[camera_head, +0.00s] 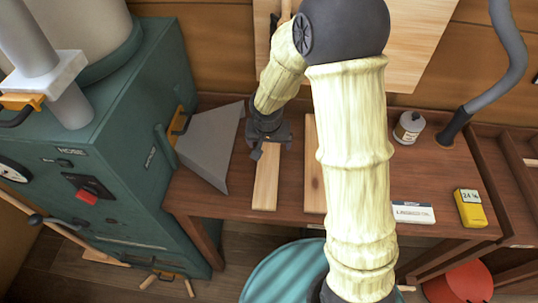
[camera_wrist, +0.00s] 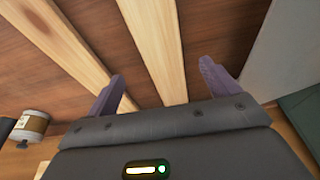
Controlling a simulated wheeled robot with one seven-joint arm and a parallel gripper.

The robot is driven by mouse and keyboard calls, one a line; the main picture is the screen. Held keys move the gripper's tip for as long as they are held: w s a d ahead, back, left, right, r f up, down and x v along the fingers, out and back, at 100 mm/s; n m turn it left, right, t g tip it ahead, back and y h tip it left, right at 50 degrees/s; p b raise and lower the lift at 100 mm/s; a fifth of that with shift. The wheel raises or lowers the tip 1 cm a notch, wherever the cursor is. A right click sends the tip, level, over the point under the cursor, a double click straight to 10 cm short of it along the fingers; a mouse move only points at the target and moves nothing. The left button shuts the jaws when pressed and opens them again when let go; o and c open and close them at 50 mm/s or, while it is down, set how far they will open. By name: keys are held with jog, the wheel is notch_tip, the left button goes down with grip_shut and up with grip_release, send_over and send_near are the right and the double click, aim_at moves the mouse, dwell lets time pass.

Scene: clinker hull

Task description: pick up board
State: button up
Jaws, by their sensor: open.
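A pale wooden board (camera_head: 266,185) lies on the brown workbench (camera_head: 235,208), its far end hidden under my gripper. My gripper (camera_head: 270,147) is above that far part, open and pointing down. In the wrist view, this board (camera_wrist: 155,45) runs between the two spread fingers of my gripper (camera_wrist: 162,88), with nothing gripped. I cannot tell how far the fingertips are above the bench. A second pale board (camera_head: 313,165) lies roughly parallel to the right, partly hidden by my arm. It shows at left in the wrist view (camera_wrist: 70,45).
A grey wedge-shaped hood (camera_head: 212,145) from the green machine (camera_head: 120,150) stands close left of my gripper. To the right are a small labelled jar (camera_head: 409,127), a white box (camera_head: 412,212), a yellow box (camera_head: 469,208) and a grey hose (camera_head: 495,85).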

aim_at(269, 154)
jog(key=shift+x, duration=0.85)
jog(key=x, duration=0.5)
jog(key=shift+a+f, duration=0.1)
jog(key=shift+a, duration=0.05)
jog(key=c, duration=1.2)
notch_tip(269, 154, up, 10)
jog(key=shift+r+p, duration=0.1)
jog(key=shift+p, duration=0.6)
